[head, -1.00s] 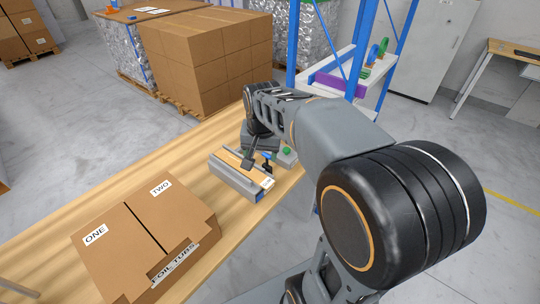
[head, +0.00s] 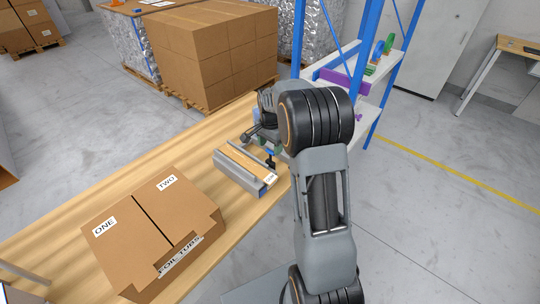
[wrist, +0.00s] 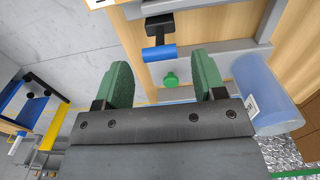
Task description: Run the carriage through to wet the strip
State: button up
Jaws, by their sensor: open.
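A long grey press fixture (head: 238,174) lies on the wooden bench, with a pale tan bed and a white label at its near right end. A small dark upright part with a blue piece (head: 270,160) stands beside its right side. In the wrist view a blue bar handle (wrist: 160,54) on a black mount sits ahead of my open gripper (wrist: 163,68). The green finger pads stand apart, with nothing held between them. A green knob (wrist: 170,79) shows between the pads, apart from both. I cannot tell the strip itself for certain.
A translucent blue cylinder (wrist: 264,92) with a label is close to the right finger. A cardboard box (head: 150,235) marked ONE, TWO and FOIL TUBS occupies the near bench. A blue shelf rack (head: 362,60) stands behind my arm. The bench's left side is clear.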

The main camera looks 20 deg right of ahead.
aim_at(270, 153)
jog(key=shift+f, duration=2.85)
grip_shut()
